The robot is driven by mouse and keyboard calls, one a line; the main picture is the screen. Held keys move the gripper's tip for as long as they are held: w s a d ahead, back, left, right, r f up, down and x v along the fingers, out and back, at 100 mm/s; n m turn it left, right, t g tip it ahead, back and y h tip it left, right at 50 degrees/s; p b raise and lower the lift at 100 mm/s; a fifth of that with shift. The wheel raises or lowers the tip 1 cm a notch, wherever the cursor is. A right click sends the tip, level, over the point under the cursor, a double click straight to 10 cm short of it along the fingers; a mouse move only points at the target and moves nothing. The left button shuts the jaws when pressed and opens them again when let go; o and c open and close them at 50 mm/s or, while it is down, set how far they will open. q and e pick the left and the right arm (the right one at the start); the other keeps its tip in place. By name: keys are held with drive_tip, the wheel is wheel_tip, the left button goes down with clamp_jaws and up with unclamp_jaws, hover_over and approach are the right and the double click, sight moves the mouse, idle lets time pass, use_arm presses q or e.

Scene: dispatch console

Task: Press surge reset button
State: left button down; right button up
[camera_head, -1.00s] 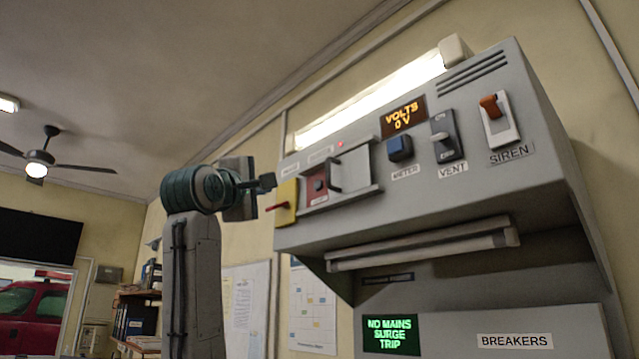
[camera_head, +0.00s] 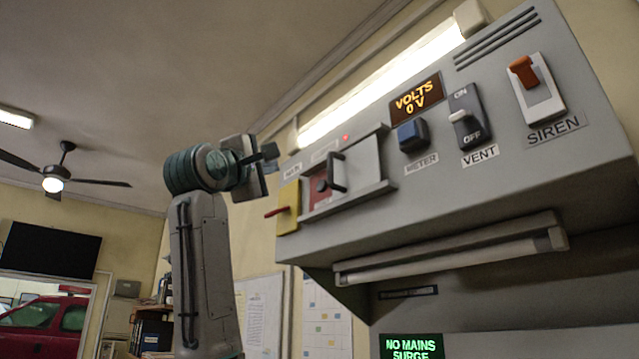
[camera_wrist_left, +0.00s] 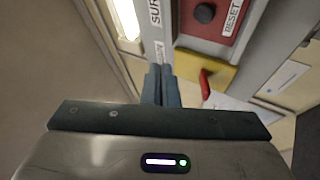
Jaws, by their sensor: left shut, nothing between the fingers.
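The surge reset button is a dark round button (camera_wrist_left: 205,13) on a red plate (camera_wrist_left: 222,22) marked RESET in the left wrist view. In the head view the red plate (camera_head: 318,197) sits in a recess on the grey console, partly behind the black handle (camera_head: 338,172) of a grey sliding cover (camera_head: 361,170) that stands to its right. My left gripper (camera_head: 268,153) is shut and empty, just left of the console and apart from the button. In the wrist view its closed fingertips (camera_wrist_left: 161,72) lie below and left of the button. My right gripper is not in view.
A yellow plate (camera_head: 289,206) with a red lever (camera_head: 276,211) stands left of the recess, close to my gripper. Right of it are a blue METER button (camera_head: 412,134), a VENT switch (camera_head: 466,118) and an orange SIREN switch (camera_head: 523,70). A green display (camera_head: 411,347) reads NO MAINS SURGE.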

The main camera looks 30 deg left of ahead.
sight(322, 186)
use_arm(q)
drive_tip(key=w+d+p, duration=0.3)
drive_tip(key=w, duration=0.5)
drive_tip(key=shift+w+f, duration=0.2)
drive_tip(key=shift+w, duration=0.2)
drive_tip(key=shift+s+d, duration=0.1)
drive_tip(key=shift+s, duration=0.05)
drive_tip(key=shift+w, duration=0.25)
idle(1.3)
drive_tip(key=shift+w+d, duration=0.2)
drive_tip(key=shift+w, duration=0.05)
